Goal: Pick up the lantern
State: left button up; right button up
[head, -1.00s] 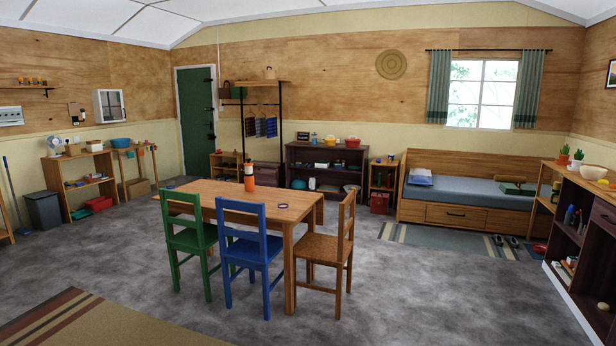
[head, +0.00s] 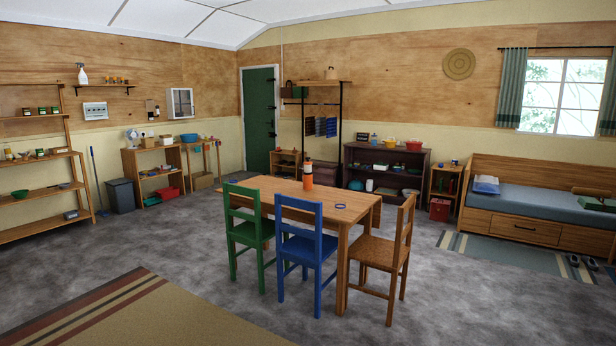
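I cannot make out a clear lantern in the head view. An orange upright object (head: 308,176) with a dark band stands on the wooden table (head: 260,191); it is too small to tell whether it is a lantern or a bottle. Small dark ring-like items (head: 340,206) lie on the same table. Neither of my grippers is in view.
A green chair (head: 250,234), a blue chair (head: 307,249) and a brown chair (head: 375,256) stand at the table's near side. Open shelves (head: 40,193) stand at the left wall, a bed (head: 540,205) at the right. Grey floor (head: 190,250) lies clear left of the table.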

aim_at(307, 179)
jog(key=z, duration=1.05)
jog(key=i, duration=8.15)
jog(key=u, duration=2.75)
